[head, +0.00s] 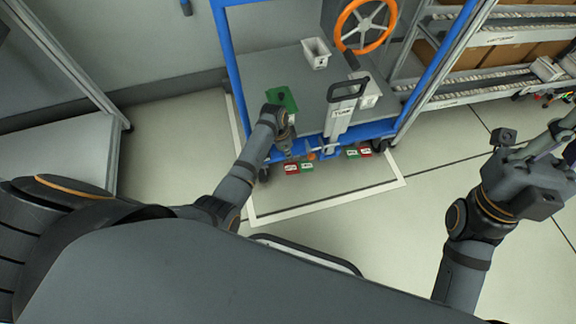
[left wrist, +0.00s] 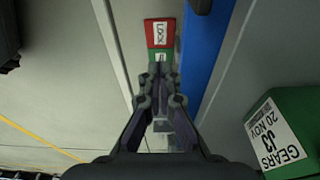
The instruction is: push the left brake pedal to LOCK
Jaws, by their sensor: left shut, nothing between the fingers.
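The left brake pedal shows as a red pad (head: 291,168) beside a green pad (head: 307,165) at the cart's lower front edge. In the left wrist view the red pad (left wrist: 160,30) reads LOCK and the green pad (left wrist: 160,55) adjoins it. My left gripper (head: 289,152) is shut and empty, just above the pads. In the left wrist view its fingertips (left wrist: 160,72) overlap the edge of the green pad; I cannot tell whether they touch. My right gripper (head: 556,140) is at the right edge, away from the cart; its fingers are not clear.
The blue-framed cart (head: 228,60) carries a green box (head: 283,99), labelled GEARS in the left wrist view (left wrist: 285,130), a pale bin (head: 316,53) and a handled grey device (head: 340,118). Another red pad (head: 366,152) and green pad (head: 352,153) sit to the right. A roller rack (head: 490,38) stands at right.

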